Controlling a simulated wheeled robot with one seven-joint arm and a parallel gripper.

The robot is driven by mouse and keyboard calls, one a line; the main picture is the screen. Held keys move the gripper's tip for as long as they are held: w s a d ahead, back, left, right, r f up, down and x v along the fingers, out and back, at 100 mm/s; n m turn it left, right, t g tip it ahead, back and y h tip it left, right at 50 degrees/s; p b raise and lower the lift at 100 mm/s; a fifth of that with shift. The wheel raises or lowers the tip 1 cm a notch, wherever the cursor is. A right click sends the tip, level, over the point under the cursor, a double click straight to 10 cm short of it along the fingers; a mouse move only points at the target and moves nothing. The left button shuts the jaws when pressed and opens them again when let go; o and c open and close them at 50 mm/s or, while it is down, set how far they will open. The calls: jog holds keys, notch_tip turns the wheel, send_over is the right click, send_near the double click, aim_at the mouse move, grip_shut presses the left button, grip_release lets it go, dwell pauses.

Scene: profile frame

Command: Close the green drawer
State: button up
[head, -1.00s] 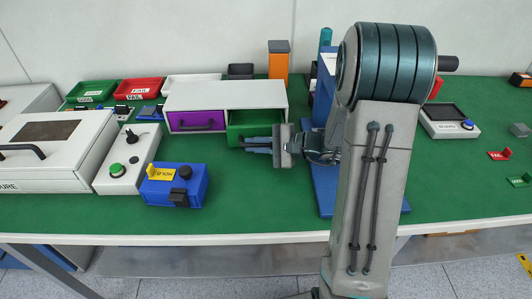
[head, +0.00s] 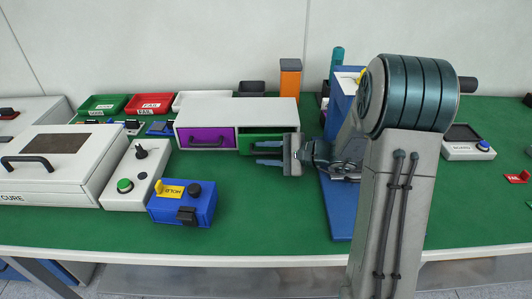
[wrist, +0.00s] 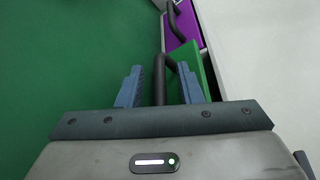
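The green drawer (head: 262,137) is in the right bay of the white cabinet (head: 240,110). It seems to stand slightly out of the cabinet; my gripper partly hides its front. In the wrist view the green front (wrist: 208,70) shows beside the right finger. My gripper (head: 268,153) lies sideways in front of this drawer, fingers pointing left. It is open. The drawer's black handle (wrist: 158,78) shows between the two blue fingers (wrist: 160,88), with gaps on both sides. I cannot tell whether a finger touches the drawer front.
The purple drawer (head: 207,138) on the left looks shut. A blue box with a yellow label (head: 183,203) and a white button box (head: 138,178) stand to the left. A blue stand (head: 341,205) is close behind my wrist.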

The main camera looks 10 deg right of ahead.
jog(key=v, duration=1.2)
jog(key=shift+f, duration=0.1)
